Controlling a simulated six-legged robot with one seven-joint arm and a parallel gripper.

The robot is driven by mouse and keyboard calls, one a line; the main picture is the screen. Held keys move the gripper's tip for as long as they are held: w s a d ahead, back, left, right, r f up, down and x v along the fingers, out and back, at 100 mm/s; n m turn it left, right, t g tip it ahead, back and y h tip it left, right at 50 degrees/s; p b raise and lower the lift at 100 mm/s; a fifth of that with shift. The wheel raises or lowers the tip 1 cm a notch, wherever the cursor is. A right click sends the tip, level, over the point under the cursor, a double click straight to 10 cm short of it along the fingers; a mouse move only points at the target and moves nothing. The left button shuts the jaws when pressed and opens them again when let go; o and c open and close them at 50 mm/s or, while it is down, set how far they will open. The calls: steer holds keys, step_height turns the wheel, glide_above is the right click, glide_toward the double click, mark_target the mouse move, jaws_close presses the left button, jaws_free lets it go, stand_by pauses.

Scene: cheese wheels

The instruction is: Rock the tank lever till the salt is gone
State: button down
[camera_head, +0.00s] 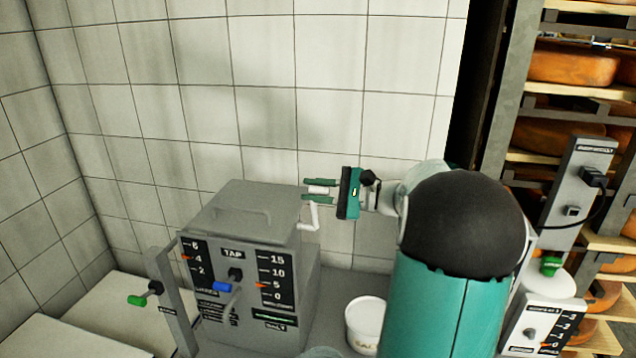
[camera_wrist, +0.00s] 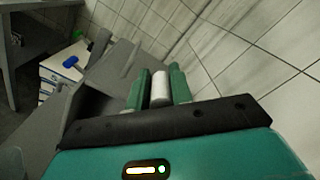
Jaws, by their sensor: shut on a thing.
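The grey tank (camera_head: 243,240) stands in the corner by the tiled wall, with a lid handle, a TAP panel and two scales with orange marks on its front. A white crank-shaped lever (camera_head: 309,222) sticks out from its right side. My gripper (camera_head: 318,190) is shut on the lever's white grip, which lies between the two green fingers; the grip (camera_wrist: 160,88) also shows in the wrist view. The salt scale's small print and the inside of the tank cannot be made out.
A blue tap handle (camera_head: 222,287) is on the tank's front. A green-handled post (camera_head: 170,300) stands to its left. A white salt bucket (camera_head: 366,322) stands right of the tank. Cheese shelves (camera_head: 520,130) and a panel with a plugged cable (camera_head: 583,185) are at the right.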

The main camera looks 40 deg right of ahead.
steer(key=shift+s+a+f, duration=0.45)
steer(key=shift+s+a, duration=0.2)
steer(key=shift+a, duration=0.1)
steer(key=shift+f, duration=0.1)
steer(key=c, duration=1.3)
jaws_free()
steer(key=v, duration=1.3)
steer(key=shift+s+d, duration=0.15)
steer(key=shift+s, duration=0.2)
